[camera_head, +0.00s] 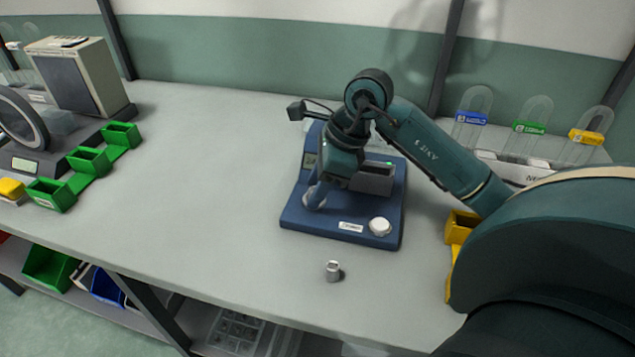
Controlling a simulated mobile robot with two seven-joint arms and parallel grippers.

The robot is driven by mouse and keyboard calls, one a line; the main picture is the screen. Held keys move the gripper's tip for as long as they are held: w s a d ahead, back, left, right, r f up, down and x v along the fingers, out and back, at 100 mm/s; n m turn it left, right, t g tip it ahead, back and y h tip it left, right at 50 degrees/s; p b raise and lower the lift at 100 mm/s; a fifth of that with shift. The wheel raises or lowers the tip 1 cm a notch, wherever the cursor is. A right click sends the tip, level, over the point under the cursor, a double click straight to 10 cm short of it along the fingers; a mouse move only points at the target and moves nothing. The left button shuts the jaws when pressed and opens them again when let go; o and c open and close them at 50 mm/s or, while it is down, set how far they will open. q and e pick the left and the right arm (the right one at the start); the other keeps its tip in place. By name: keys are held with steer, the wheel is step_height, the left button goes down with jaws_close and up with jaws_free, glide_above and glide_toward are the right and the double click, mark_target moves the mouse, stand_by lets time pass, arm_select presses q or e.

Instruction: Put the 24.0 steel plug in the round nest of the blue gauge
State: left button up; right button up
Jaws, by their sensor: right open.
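A small steel plug (333,271) stands upright on the grey table, just in front of the blue gauge (290,220). Any size mark on it is too small to read. My right gripper (318,195) is open and reaches down over the left part of the gauge, behind and left of the plug. A pale round seat (313,202) shows at its tip; the gripper partly covers it, so I cannot tell whether it is the round nest or holds anything. A white round knob (380,227) sits at the gauge's front right. My left gripper is not in view.
Yellow bins (459,226) stand right of the gauge, partly behind my right arm. Green bins (89,160) and a beige cabinet (77,75) stand at the left. Clear-looped tags (470,118) stand at the back right. The table between the green bins and the gauge is clear.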

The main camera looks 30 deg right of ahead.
steer(key=v, duration=1.3)
stand_by(0.5)
